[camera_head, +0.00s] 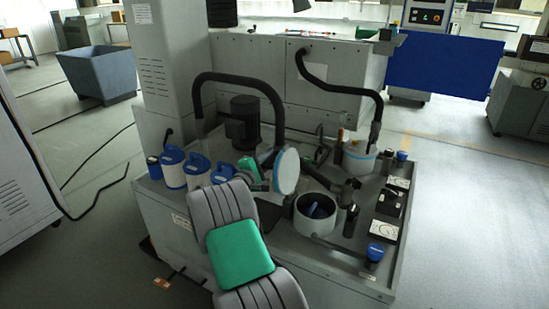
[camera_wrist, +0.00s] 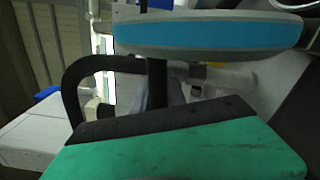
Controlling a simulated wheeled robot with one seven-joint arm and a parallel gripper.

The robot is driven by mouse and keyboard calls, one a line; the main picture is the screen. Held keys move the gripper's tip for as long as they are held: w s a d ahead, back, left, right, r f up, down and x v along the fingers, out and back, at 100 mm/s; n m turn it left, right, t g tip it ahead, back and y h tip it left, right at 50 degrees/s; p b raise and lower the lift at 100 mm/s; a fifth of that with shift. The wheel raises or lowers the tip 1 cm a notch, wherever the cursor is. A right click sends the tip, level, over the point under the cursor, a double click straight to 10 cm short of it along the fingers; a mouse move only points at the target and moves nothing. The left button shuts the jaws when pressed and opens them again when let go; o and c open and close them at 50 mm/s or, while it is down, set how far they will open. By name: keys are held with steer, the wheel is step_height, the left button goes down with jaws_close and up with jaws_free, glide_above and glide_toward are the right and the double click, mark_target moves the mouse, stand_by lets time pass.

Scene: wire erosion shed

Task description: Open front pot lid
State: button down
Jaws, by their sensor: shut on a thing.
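The front pot (camera_head: 316,220) is a light grey cylinder with an open top and dark inside, at the front of the machine bed in the head view. A dark blue object shows inside it. The front pot lid (camera_head: 287,171) is a pale disc with a blue rim, tipped up nearly on edge to the upper left of the pot mouth. My gripper (camera_head: 267,172) is behind and left of the disc, shut on the lid. The lid's rim (camera_wrist: 205,36) fills the top of the wrist view. The exact grip contact is hidden.
The back pot (camera_head: 357,160), with a blue rim, stands behind under a black hose (camera_head: 340,90). Blue-and-white jugs (camera_head: 173,167) stand at left. Gauges and small blocks (camera_head: 388,201) line the right edge. Another black hose (camera_head: 235,80) arches over the bed.

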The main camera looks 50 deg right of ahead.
mark_target(278, 167)
steer(key=shift+r, duration=0.35)
steer(key=c, duration=1.7)
jaws_free()
steer(key=o, duration=0.3)
steer(key=shift+f, duration=0.2)
steer(key=shift+a, duration=0.15)
steer(key=v, duration=0.7)
steer(key=shift+a, duration=0.25)
steer(key=shift+s, duration=0.1)
